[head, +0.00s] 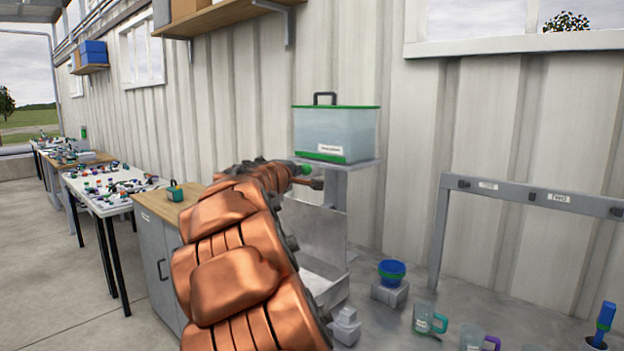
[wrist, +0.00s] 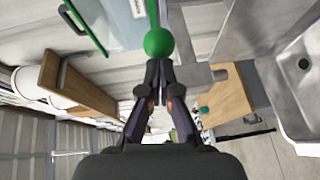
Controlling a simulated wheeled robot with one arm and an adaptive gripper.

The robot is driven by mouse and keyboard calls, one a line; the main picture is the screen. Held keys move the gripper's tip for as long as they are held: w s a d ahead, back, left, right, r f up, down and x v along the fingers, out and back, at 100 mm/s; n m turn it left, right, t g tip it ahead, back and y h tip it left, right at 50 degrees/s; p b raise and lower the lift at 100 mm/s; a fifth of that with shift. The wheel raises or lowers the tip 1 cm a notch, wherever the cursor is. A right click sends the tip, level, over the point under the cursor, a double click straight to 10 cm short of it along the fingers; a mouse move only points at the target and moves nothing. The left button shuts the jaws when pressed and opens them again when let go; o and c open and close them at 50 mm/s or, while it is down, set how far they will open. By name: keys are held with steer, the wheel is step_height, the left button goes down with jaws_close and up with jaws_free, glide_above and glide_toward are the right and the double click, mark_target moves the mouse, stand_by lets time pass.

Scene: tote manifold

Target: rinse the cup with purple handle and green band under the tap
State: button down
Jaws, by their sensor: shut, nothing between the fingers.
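The cup with the purple handle (head: 479,339) stands on the bench at the bottom right of the head view, cut off by the frame edge; I cannot make out its band clearly. The tap's green ball knob (head: 305,170) is at the wall above the sink, and it shows large in the wrist view (wrist: 159,43). The tap's spout (head: 310,184) points right, just below the knob. My gripper (wrist: 158,72) is shut and empty, its fingertips right at the knob; I cannot tell whether they touch it. In the head view my arm hides most of the gripper.
A sink (wrist: 300,75) lies below the tap. A tote with green trim (head: 336,133) stands on a shelf above. A teal-handled cup (head: 428,318) stands left of the purple-handled one. A blue-handled brush (head: 604,322) stands far right.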

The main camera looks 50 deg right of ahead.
steer(key=shift+t, duration=0.3)
steer(key=s+a+r+b, duration=0.1)
steer(key=s+a, duration=0.1)
steer(key=a, duration=1.1)
steer(key=shift+s+r+b, duration=0.2)
steer(key=shift+r+b, duration=0.05)
steer(key=shift+b, duration=0.1)
